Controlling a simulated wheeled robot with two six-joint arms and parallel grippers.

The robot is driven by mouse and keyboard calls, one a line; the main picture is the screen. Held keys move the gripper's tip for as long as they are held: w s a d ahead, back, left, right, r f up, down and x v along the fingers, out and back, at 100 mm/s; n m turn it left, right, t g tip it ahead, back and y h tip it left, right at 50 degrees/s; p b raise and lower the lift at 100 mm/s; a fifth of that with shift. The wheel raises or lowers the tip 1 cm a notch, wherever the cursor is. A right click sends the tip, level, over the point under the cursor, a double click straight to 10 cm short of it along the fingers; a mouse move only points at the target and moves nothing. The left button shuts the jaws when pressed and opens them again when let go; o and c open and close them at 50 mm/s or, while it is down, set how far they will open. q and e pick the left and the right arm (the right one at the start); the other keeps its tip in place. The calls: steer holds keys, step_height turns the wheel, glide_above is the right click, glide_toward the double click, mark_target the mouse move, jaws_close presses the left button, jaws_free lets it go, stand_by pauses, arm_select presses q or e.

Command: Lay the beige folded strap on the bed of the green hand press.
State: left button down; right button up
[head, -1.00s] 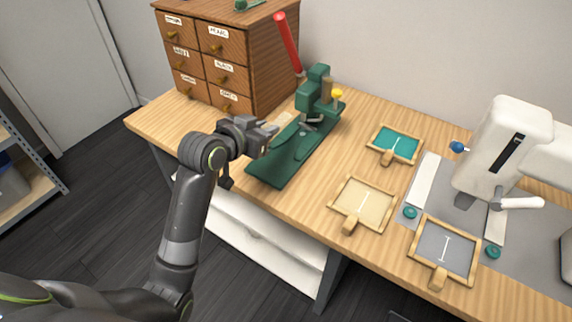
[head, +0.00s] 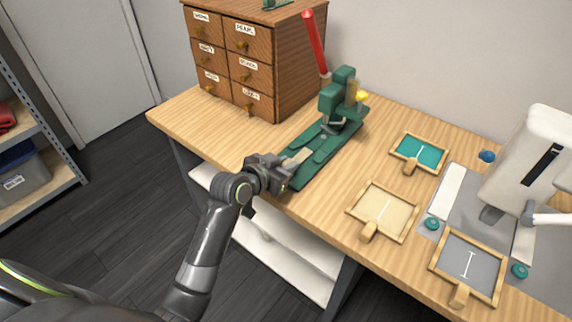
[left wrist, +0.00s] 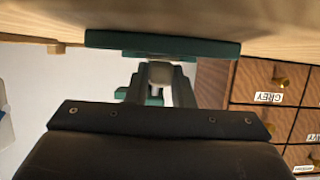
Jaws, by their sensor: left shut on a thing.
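The green hand press (head: 337,104) stands on the wooden table, its long flat base reaching toward me; its bed is partly hidden. My left gripper (head: 284,167) is at the near end of that base and is shut on the beige folded strap (head: 299,156). The strap sticks out toward the press, over the base; I cannot tell whether it touches. In the left wrist view, which looks upside down, the gripper's fingers (left wrist: 164,84) point at the press base (left wrist: 160,43). My right gripper is not in view.
A wooden drawer cabinet (head: 250,62) stands behind the press at left, with a red lever (head: 315,42) beside it. Teal (head: 419,150), beige (head: 383,208) and grey (head: 468,263) framed trays lie to the right, near a white machine (head: 528,165).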

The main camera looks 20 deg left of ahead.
arm_select(q)
steer(key=shift+f, duration=0.15)
steer(key=c, duration=1.3)
jaws_free()
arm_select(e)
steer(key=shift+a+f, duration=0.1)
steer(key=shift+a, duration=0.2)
arm_select(q)
steer(key=shift+o, duration=0.2)
steer(key=shift+r, duration=0.25)
steer(key=p+v, duration=0.1)
steer(key=v, duration=1.1)
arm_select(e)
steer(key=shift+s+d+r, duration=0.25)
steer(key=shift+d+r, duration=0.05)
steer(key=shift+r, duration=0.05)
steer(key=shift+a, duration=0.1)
